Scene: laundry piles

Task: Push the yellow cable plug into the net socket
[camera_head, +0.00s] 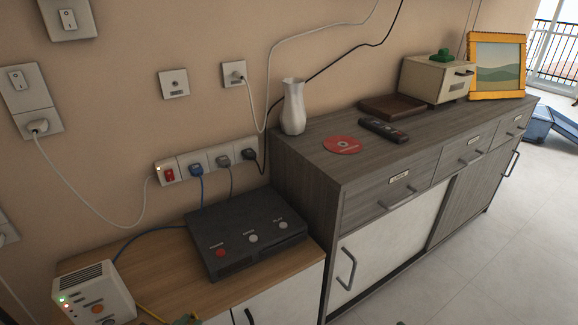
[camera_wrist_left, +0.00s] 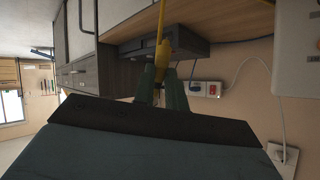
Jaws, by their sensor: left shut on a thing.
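The yellow cable (camera_head: 150,313) runs from beside the white box with lights (camera_head: 95,295) towards my left gripper (camera_head: 187,320) at the bottom edge of the head view, where only the gripper's tip shows. In the left wrist view the greenish fingers (camera_wrist_left: 162,88) are shut on the yellow plug (camera_wrist_left: 162,52), with its cable leading up out of the picture. No socket touches the plug. A wall plate with a small port (camera_head: 174,84) is above the socket strip (camera_head: 168,172); I cannot read which one is marked net. My right gripper is not in view.
A black box with buttons (camera_head: 245,235) stands on the wooden cabinet top (camera_head: 160,262), below the strip and its plugged cables. A grey sideboard (camera_head: 325,172) rises at right, holding a vase (camera_head: 293,108), red disc (camera_head: 342,145) and remote (camera_head: 383,130). White cables hang along the wall.

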